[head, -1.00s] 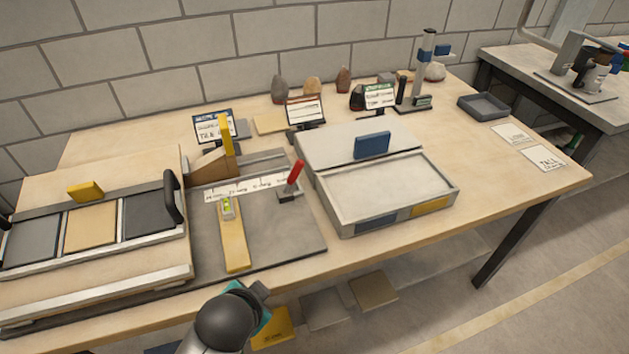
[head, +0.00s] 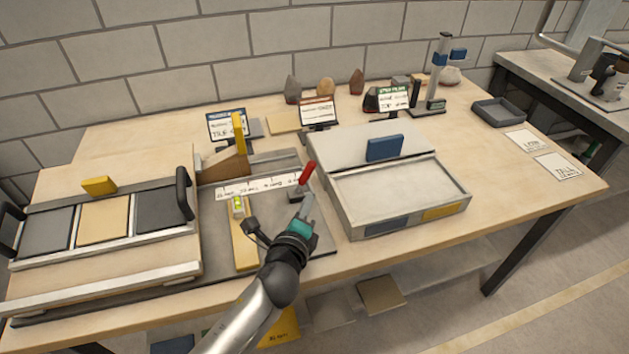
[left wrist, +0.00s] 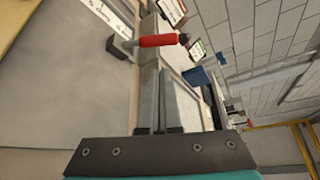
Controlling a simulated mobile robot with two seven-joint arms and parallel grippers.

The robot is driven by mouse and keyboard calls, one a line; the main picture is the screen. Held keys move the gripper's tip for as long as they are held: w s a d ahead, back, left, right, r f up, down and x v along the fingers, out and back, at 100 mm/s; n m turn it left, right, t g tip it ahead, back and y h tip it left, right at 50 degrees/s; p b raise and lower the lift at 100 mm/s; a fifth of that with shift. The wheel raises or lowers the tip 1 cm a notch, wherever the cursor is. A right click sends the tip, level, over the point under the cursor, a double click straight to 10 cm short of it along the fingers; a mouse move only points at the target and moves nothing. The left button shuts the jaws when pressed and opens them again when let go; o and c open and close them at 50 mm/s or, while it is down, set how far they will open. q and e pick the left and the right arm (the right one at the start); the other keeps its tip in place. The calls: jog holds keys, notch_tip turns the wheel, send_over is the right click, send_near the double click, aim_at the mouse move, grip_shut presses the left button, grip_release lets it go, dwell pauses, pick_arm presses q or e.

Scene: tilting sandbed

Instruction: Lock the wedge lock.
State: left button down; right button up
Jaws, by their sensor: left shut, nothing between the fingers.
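A red-handled lever (head: 307,173) stands on a small dark block on the grey plate and leans to the right. A wooden wedge (head: 226,163) with an upright yellow handle (head: 239,134) sits farther back left; I cannot tell which of these is the wedge lock. My left gripper (head: 309,199) is shut and empty, just in front of the red lever and close to its base, partly hiding that base. In the left wrist view the red handle (left wrist: 160,41) lies beyond the fingers (left wrist: 160,80), with no visible grip on it.
A shallow tray (head: 400,195) with a grey lid panel stands right of the gripper. A yellow bar with a level (head: 243,245) lies to its left. A sliding frame with tiles (head: 103,220) fills the left side.

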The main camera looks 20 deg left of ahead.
aim_at(305, 178)
pick_arm(q)
jog(key=shift+w, duration=0.15)
jog(key=b+x, duration=0.2)
jog(key=x, duration=0.7)
jog(key=shift+w+a+f+b, duration=0.1)
jog(key=shift+w+a+b, duration=0.05)
jog(key=shift+w+b, duration=0.2)
